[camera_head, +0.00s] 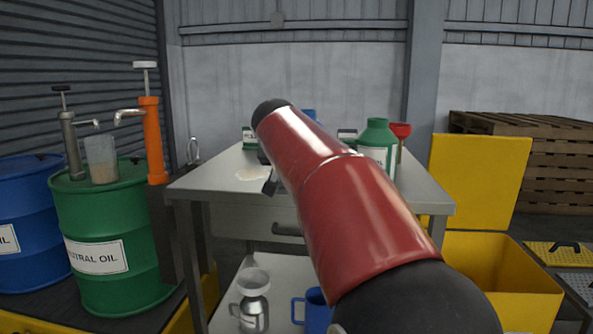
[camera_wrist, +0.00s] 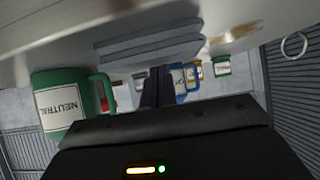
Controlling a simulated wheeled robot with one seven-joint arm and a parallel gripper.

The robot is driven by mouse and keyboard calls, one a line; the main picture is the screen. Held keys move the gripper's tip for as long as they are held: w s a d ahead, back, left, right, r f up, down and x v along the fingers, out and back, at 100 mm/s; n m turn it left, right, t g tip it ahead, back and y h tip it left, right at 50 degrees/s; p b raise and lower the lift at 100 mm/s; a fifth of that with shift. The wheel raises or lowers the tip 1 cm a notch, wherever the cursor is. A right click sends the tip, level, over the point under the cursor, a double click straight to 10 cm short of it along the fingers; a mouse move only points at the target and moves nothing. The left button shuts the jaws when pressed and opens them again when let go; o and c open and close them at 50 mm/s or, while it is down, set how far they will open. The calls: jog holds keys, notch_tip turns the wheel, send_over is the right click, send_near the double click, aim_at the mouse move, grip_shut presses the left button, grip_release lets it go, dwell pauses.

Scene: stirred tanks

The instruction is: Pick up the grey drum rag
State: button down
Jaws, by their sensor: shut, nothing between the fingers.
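A flat, layered grey thing that looks like the folded grey drum rag (camera_wrist: 150,47) lies on the bench top in the wrist view, where the picture is upside down. In the head view I cannot make it out; my red arm covers the middle of the bench. My gripper (camera_wrist: 157,88) shows as dark fingers close together in the wrist view, empty, pointing toward the bench items and seeming to overlap the cloth's near edge. Whether it touches the cloth I cannot tell. In the head view only a small dark part of my gripper (camera_head: 270,186) shows past the arm.
A green drum (camera_head: 105,220) with pumps and a beaker (camera_head: 101,160) stands left. A yellow bin (camera_head: 500,265) stands open at right.

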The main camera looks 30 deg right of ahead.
jog(key=s+a, duration=0.1)
jog(key=s+a+f+b, duration=0.1)
jog(key=s, duration=0.1)
jog(key=shift+a, duration=0.15)
jog(key=shift+r+p, duration=0.7)
jog(key=shift+r, duration=0.1)
